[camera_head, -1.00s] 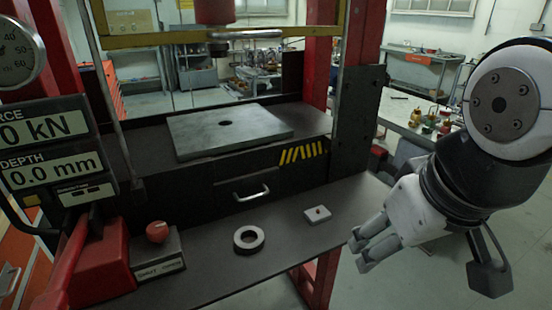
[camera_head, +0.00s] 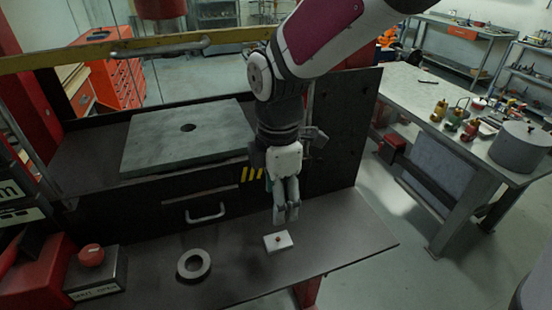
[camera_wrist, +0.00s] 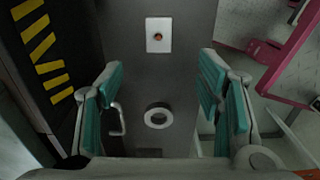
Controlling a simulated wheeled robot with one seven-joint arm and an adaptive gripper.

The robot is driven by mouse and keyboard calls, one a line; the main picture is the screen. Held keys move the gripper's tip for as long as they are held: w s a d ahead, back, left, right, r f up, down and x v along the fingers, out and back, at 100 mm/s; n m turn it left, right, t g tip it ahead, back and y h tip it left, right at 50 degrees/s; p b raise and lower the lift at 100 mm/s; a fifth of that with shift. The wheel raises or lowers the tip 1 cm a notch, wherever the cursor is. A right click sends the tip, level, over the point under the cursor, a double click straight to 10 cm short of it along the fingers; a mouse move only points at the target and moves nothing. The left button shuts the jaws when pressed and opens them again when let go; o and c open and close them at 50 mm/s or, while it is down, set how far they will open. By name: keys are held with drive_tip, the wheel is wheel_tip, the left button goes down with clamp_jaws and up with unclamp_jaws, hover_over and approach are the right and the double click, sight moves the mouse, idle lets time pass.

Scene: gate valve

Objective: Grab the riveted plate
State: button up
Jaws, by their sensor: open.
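The riveted plate (camera_head: 278,241) is a small white rectangle with one reddish-brown rivet in its middle. It lies flat on the dark shelf at the front of the press. In the wrist view the plate (camera_wrist: 159,35) is beyond the fingertips, near the top centre. My gripper (camera_head: 287,217) points down just above and behind the plate in the head view, apart from it. In the wrist view my gripper (camera_wrist: 160,95) has its teal-padded fingers spread wide, with nothing held between them.
A grey metal ring (camera_head: 194,264) lies on the shelf left of the plate. A box with a red knob (camera_head: 90,256) stands further left. Behind is a drawer handle (camera_head: 206,213) and a thick steel slab (camera_head: 190,135) with a hole. The shelf right of the plate is clear.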

sight(278, 239)
wheel_tip(278, 239, down, 14)
drive_tip(key=shift+w+r, duration=0.1)
drive_tip(key=shift+r, duration=0.05)
idle(0.5)
drive_tip(key=c, duration=1.3)
